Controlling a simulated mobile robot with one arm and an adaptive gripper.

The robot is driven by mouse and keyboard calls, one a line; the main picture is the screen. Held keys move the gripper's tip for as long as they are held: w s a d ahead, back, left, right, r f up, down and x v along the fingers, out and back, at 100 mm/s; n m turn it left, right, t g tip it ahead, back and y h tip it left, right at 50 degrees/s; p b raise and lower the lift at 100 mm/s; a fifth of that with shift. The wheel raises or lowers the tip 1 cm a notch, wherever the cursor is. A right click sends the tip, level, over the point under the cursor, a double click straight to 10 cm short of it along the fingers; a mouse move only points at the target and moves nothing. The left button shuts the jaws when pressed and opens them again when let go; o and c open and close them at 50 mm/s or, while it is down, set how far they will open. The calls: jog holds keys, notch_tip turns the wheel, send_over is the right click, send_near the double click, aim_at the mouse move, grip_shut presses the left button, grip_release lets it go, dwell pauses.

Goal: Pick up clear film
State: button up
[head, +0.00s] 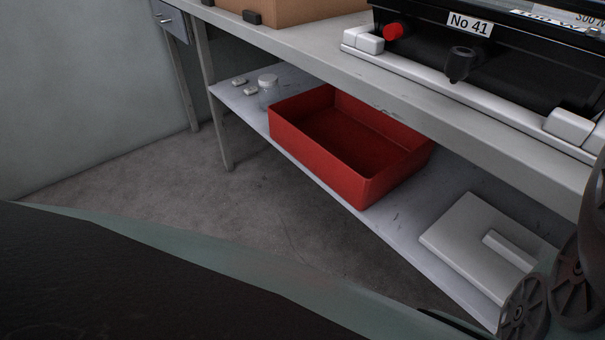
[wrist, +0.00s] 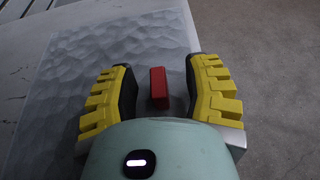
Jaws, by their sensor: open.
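The clear film (wrist: 75,65) appears in the wrist view as a translucent, rippled sheet lying flat on a pale surface. A small red block (wrist: 158,88) lies at its right side, between my fingers; I cannot tell whether it is fixed to the film. My gripper (wrist: 160,75) is open, its yellow ridged fingers on either side of the red block and apart from it. The left finger is over the sheet and hides part of it. I cannot make out the film or the gripper's fingers in the head view.
The surface edge and grey floor (wrist: 280,80) are right in the wrist view. In the head view, a red bin (head: 345,170), jar (head: 268,88) and white flat piece (head: 470,240) stand on the lower shelf. A black housing marked No 41 (head: 470,24) and cardboard box (head: 290,8) are above.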

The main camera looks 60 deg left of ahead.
jog(key=shift+o, duration=0.4)
jog(key=shift+a, duration=0.1)
grip_shut()
jog(key=shift+r, duration=0.15)
